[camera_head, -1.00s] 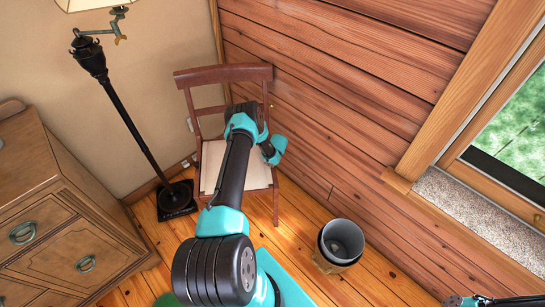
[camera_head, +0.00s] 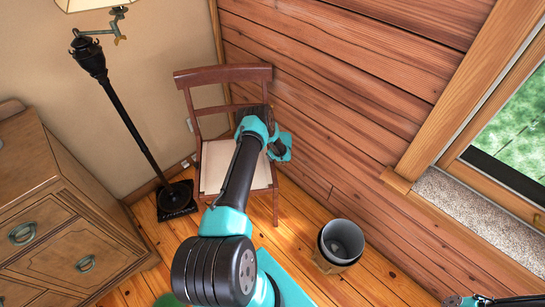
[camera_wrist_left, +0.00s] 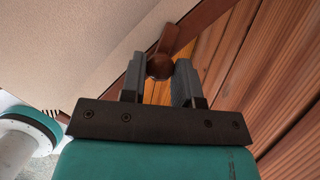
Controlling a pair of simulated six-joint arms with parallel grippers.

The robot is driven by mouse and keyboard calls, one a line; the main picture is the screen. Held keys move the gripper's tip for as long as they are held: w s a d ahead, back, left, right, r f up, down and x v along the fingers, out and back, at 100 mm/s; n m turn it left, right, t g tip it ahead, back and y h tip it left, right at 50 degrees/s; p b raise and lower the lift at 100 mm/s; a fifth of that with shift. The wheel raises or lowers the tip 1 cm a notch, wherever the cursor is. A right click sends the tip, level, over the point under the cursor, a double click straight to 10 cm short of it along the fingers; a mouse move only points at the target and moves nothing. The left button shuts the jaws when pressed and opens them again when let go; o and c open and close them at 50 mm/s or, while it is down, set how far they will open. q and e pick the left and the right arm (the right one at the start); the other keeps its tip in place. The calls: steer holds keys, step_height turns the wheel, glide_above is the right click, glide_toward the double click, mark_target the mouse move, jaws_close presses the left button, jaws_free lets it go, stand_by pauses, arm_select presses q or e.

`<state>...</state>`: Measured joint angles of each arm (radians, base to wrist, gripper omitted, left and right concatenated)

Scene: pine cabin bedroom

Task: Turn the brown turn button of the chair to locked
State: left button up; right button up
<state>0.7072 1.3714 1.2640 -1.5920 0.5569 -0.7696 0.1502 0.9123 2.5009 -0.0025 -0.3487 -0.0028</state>
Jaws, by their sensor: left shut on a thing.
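The brown wooden chair (camera_head: 222,76) stands upright by the corner, with a pale seat (camera_head: 213,168). In the left wrist view, the brown turn button (camera_wrist_left: 168,40) shows as a rounded knob with a lobe pointing up and slightly right. My left gripper (camera_wrist_left: 162,72) is shut on it, one grey finger on each side. In the head view, my left arm covers the chair's right side, and the turn button and fingertips are hidden. Only a small part of my right arm shows at the bottom right edge; its jaws cannot be made out.
A black floor lamp (camera_head: 124,112) stands left of the chair. A wooden dresser (camera_head: 60,215) fills the lower left. A grey bin (camera_head: 341,242) stands on the floor to the right. The plank wall (camera_head: 330,85) is close on the chair's right, with a window (camera_head: 515,130) beyond.

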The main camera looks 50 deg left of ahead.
arm_select(q)
steer(key=n, duration=0.2)
steer(key=n+g, duration=0.1)
steer(key=n, duration=0.1)
steer(key=n+g+h, duration=0.1)
steer(key=n, duration=0.1)
steer(key=shift+w+n, duration=0.25)
steer(key=shift+n, duration=0.05)
steer(key=n+g+h, duration=0.1)
steer(key=n, duration=0.2)
steer(key=n+g, duration=0.1)
steer(key=n, duration=0.2)
steer(key=shift+a+h, duration=0.15)
steer(key=shift+h, duration=0.25)
steer(key=shift+n, duration=0.3)
steer(key=o, duration=0.9)
steer(key=shift+w+r, duration=0.1)
steer(key=v, duration=1.7)
steer(key=shift+a+r, duration=0.1)
steer(key=shift+a, duration=0.05)
